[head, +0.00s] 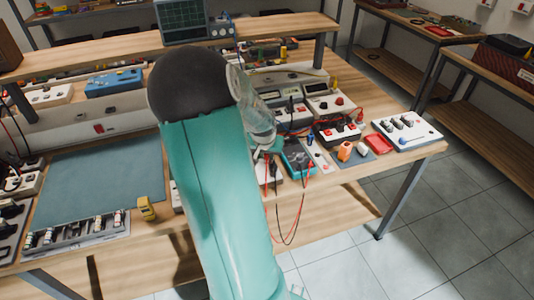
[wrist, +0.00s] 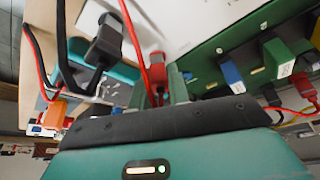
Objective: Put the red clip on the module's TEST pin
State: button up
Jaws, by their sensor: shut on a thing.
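The red clip (wrist: 157,68), with a red lead, is between the fingers of my gripper (wrist: 157,86) in the wrist view. The gripper is shut on it. A black clip (wrist: 106,42) on a black lead is just to its left. A green board with a pale edge (wrist: 205,75), carrying blue and green blocks, is close on the right; I cannot tell whether it is the module. No TEST pin can be made out. In the head view my arm covers much of the bench, and the clip is too small to tell there.
A teal meter (head: 297,158) stands near the bench's front edge, with red and black leads (head: 287,225) hanging below. Orange parts (head: 345,151), a red tray (head: 378,144) and a white panel (head: 408,130) stand to the right. A grey-blue mat (head: 100,180) is mostly clear.

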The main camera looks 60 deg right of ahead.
jog(key=o, duration=0.9)
jog(key=v, duration=1.3)
jog(key=shift+a+r, duration=0.1)
jog(key=shift+r, duration=0.3)
